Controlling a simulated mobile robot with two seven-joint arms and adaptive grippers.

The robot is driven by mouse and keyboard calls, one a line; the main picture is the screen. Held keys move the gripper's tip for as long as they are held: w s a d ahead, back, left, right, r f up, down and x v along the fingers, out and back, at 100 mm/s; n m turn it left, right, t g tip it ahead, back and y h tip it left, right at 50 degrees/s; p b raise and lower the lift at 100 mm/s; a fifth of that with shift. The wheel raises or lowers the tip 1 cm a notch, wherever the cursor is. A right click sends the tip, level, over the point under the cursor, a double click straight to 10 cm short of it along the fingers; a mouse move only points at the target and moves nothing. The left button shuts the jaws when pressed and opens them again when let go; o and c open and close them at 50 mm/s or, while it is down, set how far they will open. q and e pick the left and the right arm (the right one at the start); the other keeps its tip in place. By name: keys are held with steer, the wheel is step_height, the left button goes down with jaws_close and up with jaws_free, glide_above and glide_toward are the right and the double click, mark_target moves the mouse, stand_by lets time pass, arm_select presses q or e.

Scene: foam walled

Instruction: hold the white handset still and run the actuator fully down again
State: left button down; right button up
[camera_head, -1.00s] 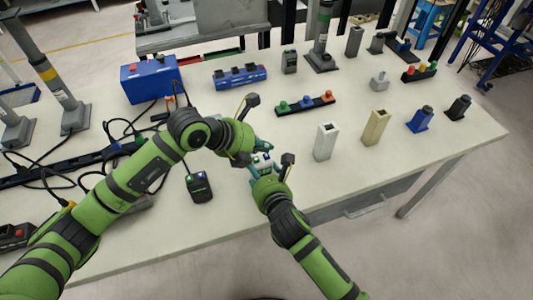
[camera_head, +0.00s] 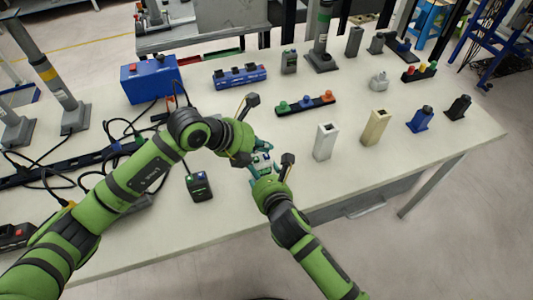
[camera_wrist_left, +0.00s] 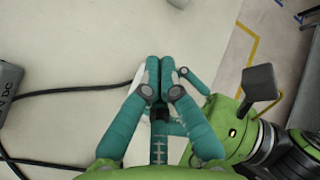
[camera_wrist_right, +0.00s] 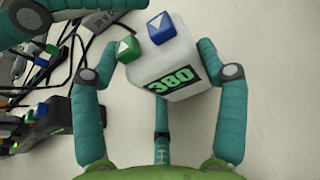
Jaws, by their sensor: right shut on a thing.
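The white handset (camera_wrist_right: 175,72) has a green 380 display, a green button (camera_wrist_right: 129,48) and a blue button (camera_wrist_right: 161,28), both with arrows. My right gripper (camera_wrist_right: 160,80) is shut on its sides; in the head view the handset (camera_head: 263,161) is small between the two grippers. My left gripper (camera_wrist_left: 158,68) has its fingers together, with white edges of the handset partly hidden behind them. One left finger shows at the upper left of the right wrist view, apart from the buttons. Grey columns stand at the left (camera_head: 48,75) and back (camera_head: 322,35); I cannot tell which is the actuator.
A blue box (camera_head: 151,79), black cables and a dark device with a green light (camera_head: 199,187) lie on the left. A button strip (camera_head: 305,104), a white post (camera_head: 324,142) and a beige post (camera_head: 375,128) stand right of the grippers.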

mark_target(263, 155)
arm_select(q)
steer(key=shift+f, duration=0.1)
arm_select(e)
steer(key=shift+f, duration=0.2)
arm_select(q)
steer(key=shift+f, duration=0.4)
steer(key=shift+f, duration=0.5)
arm_select(e)
steer(key=shift+r, duration=0.1)
stand_by(2.7)
arm_select(q)
steer(key=shift+r, duration=0.15)
stand_by(0.7)
steer(key=shift+r, duration=0.8)
steer(key=shift+r, duration=2.5)
steer(key=shift+w, duration=0.1)
arm_select(e)
steer(key=o, duration=1.3)
